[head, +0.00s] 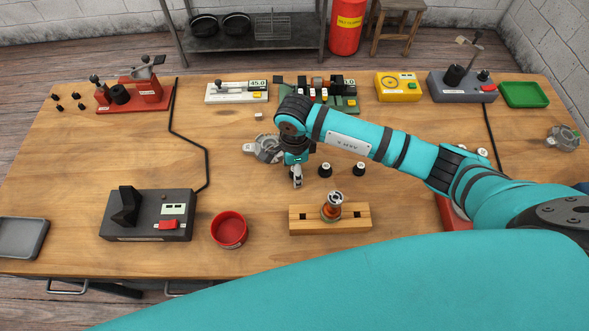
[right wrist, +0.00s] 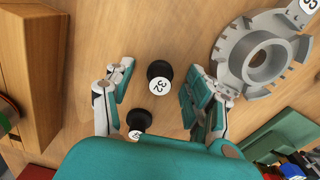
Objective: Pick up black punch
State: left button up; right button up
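Two small black round pieces with white tops stand on the table in the head view, a left one (head: 325,170) and a right one (head: 359,169); they look like the black punches. In the right wrist view, one black punch (right wrist: 159,76) has a top that reads 32 and lies between my fingers as seen from above. The other punch (right wrist: 138,121) is partly hidden by my gripper body. My right gripper (head: 297,178) is open and empty, just left of the punches in the head view; it also shows in the right wrist view (right wrist: 158,90). My left gripper is out of view.
A grey metal housing (head: 266,148) lies close behind my right gripper. A wooden block (head: 350,221) holding a copper-coloured part stands in front. A red bowl (head: 229,232) and a black press device (head: 148,218) are at front left. The left middle of the table is clear.

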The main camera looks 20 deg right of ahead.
grip_shut()
